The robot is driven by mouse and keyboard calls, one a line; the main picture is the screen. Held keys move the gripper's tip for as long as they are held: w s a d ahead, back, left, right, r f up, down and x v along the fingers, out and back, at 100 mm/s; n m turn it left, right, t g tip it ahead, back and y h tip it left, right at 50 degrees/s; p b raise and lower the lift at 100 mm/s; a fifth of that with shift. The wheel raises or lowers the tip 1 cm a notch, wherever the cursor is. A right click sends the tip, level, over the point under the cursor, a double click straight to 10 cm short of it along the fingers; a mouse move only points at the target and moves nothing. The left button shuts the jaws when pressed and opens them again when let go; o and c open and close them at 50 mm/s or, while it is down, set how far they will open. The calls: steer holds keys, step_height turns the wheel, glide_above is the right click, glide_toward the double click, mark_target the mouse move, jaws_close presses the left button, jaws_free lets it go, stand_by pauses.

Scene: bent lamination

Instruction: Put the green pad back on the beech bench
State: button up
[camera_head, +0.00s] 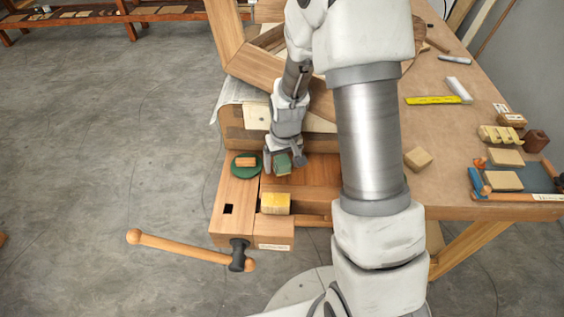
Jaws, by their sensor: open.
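A small green block-like pad (283,166) with a paler front edge sits on the wooden bench (318,172), directly below my gripper. My gripper (284,158) points down at it, with open fingers around or just above it; I cannot tell whether they touch it. The fingers and wrist hide part of the pad. A round dark green disc (237,173) lies to the left on the bench's front-left part, with a small orange-brown wooden block (246,162) on it.
A yellow block (275,204) sits on the vise end, close in front of my gripper. A long wooden vise handle (180,246) juts out left. The right worktop (440,130) holds blocks, a yellow rule (432,101) and tools. My arm hides the bench's middle.

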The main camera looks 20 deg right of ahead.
steer(key=shift+r, duration=0.15)
steer(key=shift+r+p, duration=0.2)
steer(key=shift+p, duration=0.1)
steer(key=s+r+t, duration=0.1)
steer(key=s+r, duration=0.3)
steer(key=r, duration=0.7)
steer(key=s+r, duration=0.3)
steer(key=r, duration=0.7)
steer(key=s+r+t, duration=0.1)
steer(key=s+r, duration=0.3)
steer(key=s, duration=0.2)
steer(key=s+r+m+t, duration=0.1)
steer(key=s+r, duration=0.3)
steer(key=s, duration=0.3)
steer(key=shift+s+t, duration=0.15)
steer(key=shift+t, duration=0.25)
